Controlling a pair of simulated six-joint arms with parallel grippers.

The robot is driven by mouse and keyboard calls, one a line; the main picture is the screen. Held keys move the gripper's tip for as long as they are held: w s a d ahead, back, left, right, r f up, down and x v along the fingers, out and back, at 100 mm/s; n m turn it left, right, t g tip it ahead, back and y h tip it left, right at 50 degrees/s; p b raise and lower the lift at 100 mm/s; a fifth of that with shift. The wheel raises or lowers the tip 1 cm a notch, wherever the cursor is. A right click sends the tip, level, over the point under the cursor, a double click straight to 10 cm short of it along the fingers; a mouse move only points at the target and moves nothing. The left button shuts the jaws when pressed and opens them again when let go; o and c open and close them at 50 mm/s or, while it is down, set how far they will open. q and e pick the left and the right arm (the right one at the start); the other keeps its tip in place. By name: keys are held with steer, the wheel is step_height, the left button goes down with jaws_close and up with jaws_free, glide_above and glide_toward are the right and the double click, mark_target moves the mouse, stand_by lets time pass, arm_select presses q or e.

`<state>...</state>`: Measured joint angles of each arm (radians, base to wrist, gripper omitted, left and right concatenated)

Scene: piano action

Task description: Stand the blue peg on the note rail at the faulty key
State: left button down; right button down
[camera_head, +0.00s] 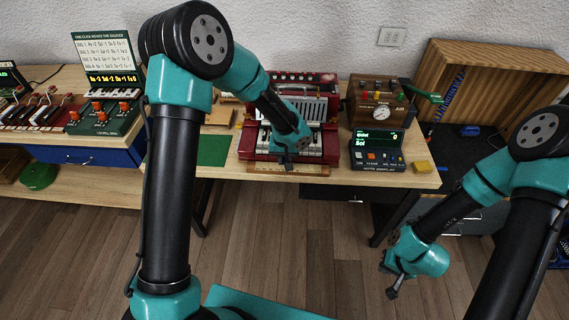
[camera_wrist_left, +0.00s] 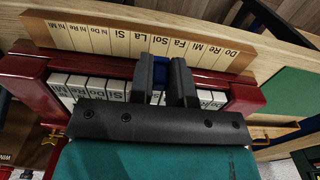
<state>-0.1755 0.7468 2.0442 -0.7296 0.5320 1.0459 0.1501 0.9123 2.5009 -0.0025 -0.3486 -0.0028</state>
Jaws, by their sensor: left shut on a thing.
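My left gripper (camera_head: 287,164) is low over the front of the red keyboard instrument (camera_head: 331,148). In the left wrist view its jaws (camera_wrist_left: 164,62) are shut on the blue peg (camera_wrist_left: 158,71); only a little blue shows between the fingers. The wooden note rail (camera_wrist_left: 110,42) runs along the keys' front edge, with printed note names. The fingertips are beside the Sol and Fa labels. I cannot tell whether the peg touches the rail. The rail also shows in the head view (camera_head: 262,169). My right gripper (camera_head: 390,282) hangs over the floor, its opening unclear.
The note display (camera_head: 377,152) reads "Quiet" and "Sol". A yellow block (camera_head: 423,167) lies to its right. A wooden box with a gauge (camera_head: 375,102) stands behind. A green mat (camera_head: 214,150) lies left of the keyboard. The table's front edge is close to the rail.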

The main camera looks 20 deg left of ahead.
mark_target(284, 169)
arm_select(q)
steer(key=shift+w+a, duration=0.15)
steer(key=shift+w, duration=0.4)
steer(key=shift+s+f, duration=0.15)
steer(key=shift+f, duration=1.65)
steer(key=shift+f, duration=0.15)
steer(key=c, duration=1.1)
jaws_free()
step_height(284, 169, up, 12)
steer(key=shift+r, duration=0.2)
steer(key=shift+f, duration=0.1)
